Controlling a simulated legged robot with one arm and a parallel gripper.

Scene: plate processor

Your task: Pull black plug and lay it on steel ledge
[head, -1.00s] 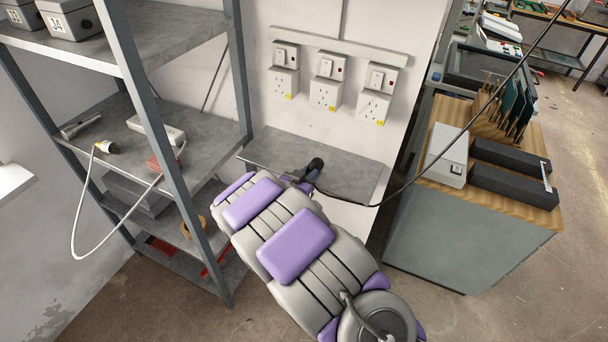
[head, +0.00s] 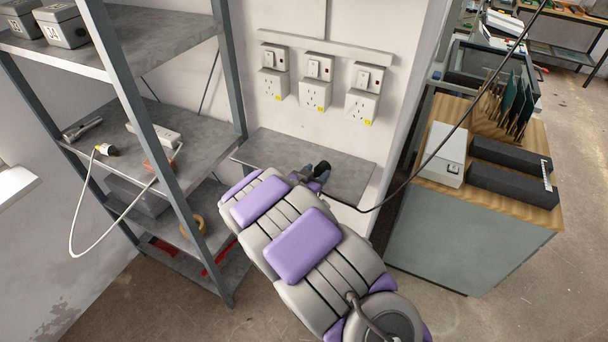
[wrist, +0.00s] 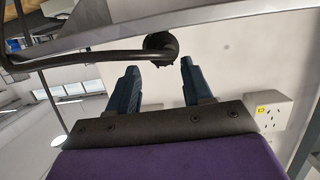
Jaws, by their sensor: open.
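The black plug (wrist: 160,43) is just beyond my fingertips in the wrist view, with its black cable running off to the left. My gripper (wrist: 158,72) is open, its two blue fingers apart and nothing between them. In the head view my gripper (head: 315,170) is over the steel ledge (head: 345,175); a dark shape at the fingertips there cannot be clearly told as plug or finger. The plug overlaps the ledge edge (wrist: 215,22) in the wrist view; I cannot tell whether it touches the ledge.
Several white sockets (head: 316,95) on the wall above the ledge look empty. A metal shelf (head: 190,135) on the left holds a white power strip (head: 160,137). A wooden-topped cabinet (head: 450,235) stands right. The black cable (head: 415,170) hangs between ledge and cabinet.

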